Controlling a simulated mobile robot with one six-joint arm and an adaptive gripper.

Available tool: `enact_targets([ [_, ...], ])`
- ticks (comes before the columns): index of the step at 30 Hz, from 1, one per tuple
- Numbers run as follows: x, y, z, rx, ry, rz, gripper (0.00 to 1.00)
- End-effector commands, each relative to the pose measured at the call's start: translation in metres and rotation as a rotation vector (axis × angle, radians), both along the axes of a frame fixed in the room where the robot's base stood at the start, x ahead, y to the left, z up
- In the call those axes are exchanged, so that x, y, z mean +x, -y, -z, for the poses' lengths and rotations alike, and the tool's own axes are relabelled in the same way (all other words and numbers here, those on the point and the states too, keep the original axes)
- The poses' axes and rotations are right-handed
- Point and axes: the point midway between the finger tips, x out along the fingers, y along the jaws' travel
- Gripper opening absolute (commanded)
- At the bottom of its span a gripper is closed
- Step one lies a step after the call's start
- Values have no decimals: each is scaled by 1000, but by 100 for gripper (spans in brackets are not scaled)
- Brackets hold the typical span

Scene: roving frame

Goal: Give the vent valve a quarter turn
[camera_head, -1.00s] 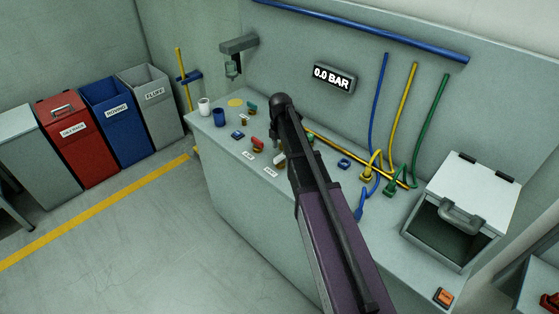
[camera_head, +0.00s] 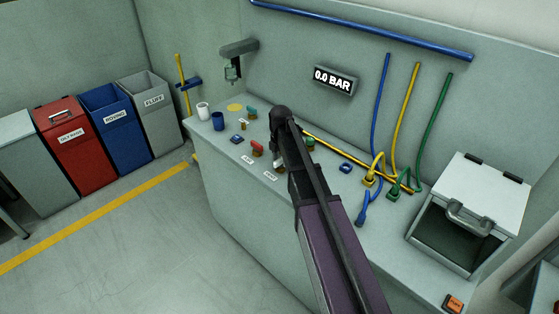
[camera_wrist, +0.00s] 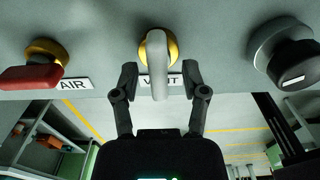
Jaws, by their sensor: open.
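The vent valve (camera_wrist: 157,62) is centred in the wrist view. It has a pale grey lever on a round brass base, and the lever points toward me over the middle of the VENT label (camera_wrist: 171,80). My gripper (camera_wrist: 159,80) is open, with one finger on each side of the lever and a gap on both sides.
The red-levered air valve (camera_wrist: 35,75) is left of the vent valve, and a black knob (camera_wrist: 290,58) is to its right. The wall display (camera_head: 334,80) reads 0.0 BAR. Hoses (camera_head: 380,130) and an open-fronted box (camera_head: 470,210) occupy the bench's right side.

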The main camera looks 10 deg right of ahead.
Motion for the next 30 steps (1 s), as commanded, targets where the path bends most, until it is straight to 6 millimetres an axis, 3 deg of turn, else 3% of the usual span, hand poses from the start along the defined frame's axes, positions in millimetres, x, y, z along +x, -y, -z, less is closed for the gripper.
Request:
enact_targets([
  [2,0,0,0,0,0,0,54],
  [6,0,0,0,0,0,0,13],
  [8,0,0,0,0,0,0,0],
  [12,-1,-5,0,-1,-1,-1,0],
  [20,-1,1,0,1,-3,20,0],
  [30,-2,3,0,-1,-4,165,0],
])
